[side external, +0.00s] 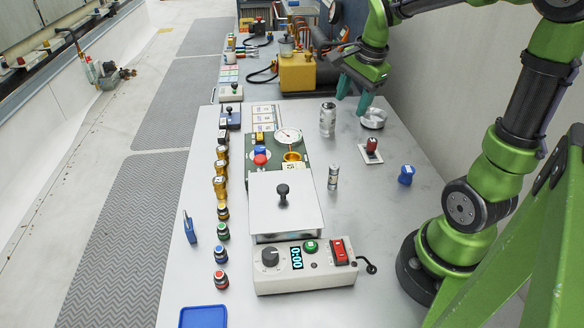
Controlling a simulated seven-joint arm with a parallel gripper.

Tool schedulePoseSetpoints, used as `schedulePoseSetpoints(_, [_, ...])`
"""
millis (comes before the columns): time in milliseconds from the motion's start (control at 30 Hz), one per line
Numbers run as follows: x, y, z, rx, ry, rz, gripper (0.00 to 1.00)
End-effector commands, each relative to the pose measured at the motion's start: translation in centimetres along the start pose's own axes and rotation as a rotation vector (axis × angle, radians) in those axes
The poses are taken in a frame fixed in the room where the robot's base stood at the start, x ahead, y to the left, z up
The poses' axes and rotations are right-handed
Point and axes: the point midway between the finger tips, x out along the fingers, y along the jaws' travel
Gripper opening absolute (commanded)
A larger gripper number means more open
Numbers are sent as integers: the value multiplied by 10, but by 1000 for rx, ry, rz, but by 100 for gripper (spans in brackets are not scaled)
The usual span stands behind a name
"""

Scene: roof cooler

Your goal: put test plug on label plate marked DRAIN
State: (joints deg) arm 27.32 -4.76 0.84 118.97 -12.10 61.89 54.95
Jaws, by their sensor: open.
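My gripper (354,97) is open, with two teal fingers pointing down above the back right of the bench. Nothing shows between the fingers. It is near a silver can (327,119) and a round metal dish (373,119). I cannot tell for sure which thing is the test plug. A small red-topped piece (372,145) stands on a white plate, and a blue capped piece (406,175) lies to its right. White label cards (265,117) lie left of the can; their print is too small to read, so DRAIN cannot be picked out.
A grey box with a black knob (283,195) and a control panel (305,266) fill the bench's middle front. A row of coloured knobs (221,207) lines the left. A small can (333,177) stands right of the box. A yellow machine (298,73) is behind.

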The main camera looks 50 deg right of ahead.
Motion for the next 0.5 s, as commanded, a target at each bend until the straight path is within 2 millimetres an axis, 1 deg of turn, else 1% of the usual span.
schedulePoseSetpoints(33, [-17,7,31,-188,-12,-66,56])
schedulePoseSetpoints(100, [-33,21,66,-449,-24,-149,56])
schedulePoseSetpoints(200, [-50,45,106,-786,-27,-267,56])
schedulePoseSetpoints(300, [-60,67,133,-1049,-18,-369,56])
schedulePoseSetpoints(333, [-62,72,138,-1111,-14,-395,56])
schedulePoseSetpoints(400, [-65,83,148,-1225,-5,-442,56])
schedulePoseSetpoints(500, [-67,91,156,-1316,6,-480,56])
